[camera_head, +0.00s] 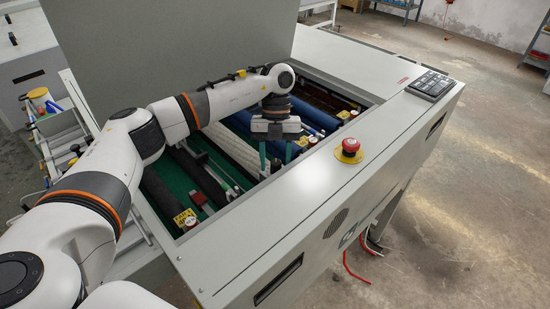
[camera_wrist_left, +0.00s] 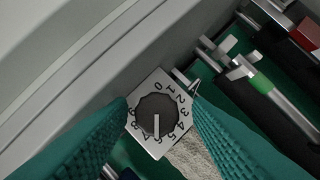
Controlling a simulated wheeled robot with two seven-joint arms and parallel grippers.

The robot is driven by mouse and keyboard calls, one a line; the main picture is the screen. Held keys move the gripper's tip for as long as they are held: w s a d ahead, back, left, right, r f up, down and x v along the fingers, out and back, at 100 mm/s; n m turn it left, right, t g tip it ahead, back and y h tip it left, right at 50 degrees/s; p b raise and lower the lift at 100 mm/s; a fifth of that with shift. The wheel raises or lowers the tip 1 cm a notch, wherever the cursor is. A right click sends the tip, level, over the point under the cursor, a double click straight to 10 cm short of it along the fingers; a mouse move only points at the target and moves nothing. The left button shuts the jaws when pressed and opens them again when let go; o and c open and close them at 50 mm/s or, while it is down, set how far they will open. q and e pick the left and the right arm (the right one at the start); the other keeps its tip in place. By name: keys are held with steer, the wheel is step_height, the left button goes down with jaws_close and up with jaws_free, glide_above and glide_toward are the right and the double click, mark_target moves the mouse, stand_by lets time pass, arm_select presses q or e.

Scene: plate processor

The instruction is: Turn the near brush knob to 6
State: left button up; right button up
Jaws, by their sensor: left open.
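The brush knob (camera_wrist_left: 157,113) is a dark round knob on a pale square dial plate with digits around it. Its white pointer line points toward the bottom of the dial in the left wrist view, near the 6; the exact mark is hard to read. My left gripper (camera_wrist_left: 160,96) is open, with one teal finger on each side of the knob and dial plate. Contact with the knob cannot be told. In the head view my left gripper (camera_head: 275,164) points down into the machine's open bay beside its near wall. My right gripper is not in view.
The grey machine housing (camera_head: 330,195) borders the bay. A red emergency stop (camera_head: 350,146) and a keypad (camera_head: 431,84) sit on its top. Rollers (camera_head: 196,174) and a yellow label (camera_head: 184,217) lie inside the bay. A raised lid (camera_head: 170,50) stands behind my arm.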

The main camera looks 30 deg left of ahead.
arm_select(q)
steer(key=shift+d, duration=0.1)
steer(key=shift+s+n+h+p, duration=0.15)
steer(key=shift+n+h+p, duration=0.25)
steer(key=shift+n+p, duration=0.55)
steer(key=n+t, duration=0.1)
steer(key=n, duration=0.2)
steer(key=shift+n+h, duration=0.25)
steer(key=shift+h, duration=0.15)
steer(key=shift+r+n+t, duration=0.15)
steer(key=shift+n+t, duration=0.15)
steer(key=shift+n, duration=0.1)
steer(key=b+v, duration=0.3)
steer(key=v, duration=0.8)
steer(key=shift+a+r, duration=0.2)
steer(key=shift+a, duration=0.1)
